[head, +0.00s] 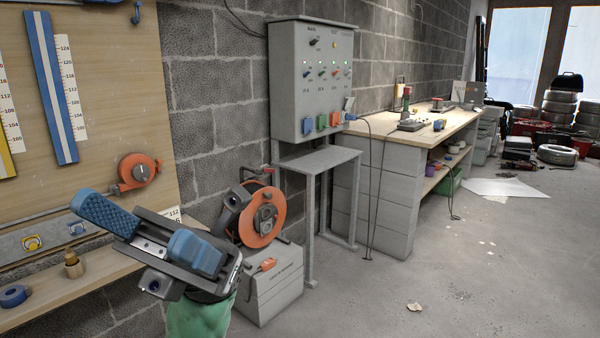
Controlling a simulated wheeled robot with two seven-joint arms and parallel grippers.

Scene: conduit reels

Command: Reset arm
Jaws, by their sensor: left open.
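My left gripper (150,236) is in the lower left of the head view, with two blue-padded fingers spread apart and nothing between them. It is in front of the wooden shelf and to the left of the orange cable reel (262,216). The reel stands upright on a grey box (270,288), and the gripper's body overlaps part of that box in the picture. An orange connector (263,266) lies against the box's top edge. My right gripper is not in view.
A grey control panel (312,80) with coloured sockets hangs on the block wall above a small grey stand (318,160). A workbench (428,131) stands behind it. A wooden shelf (50,296) runs along the left.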

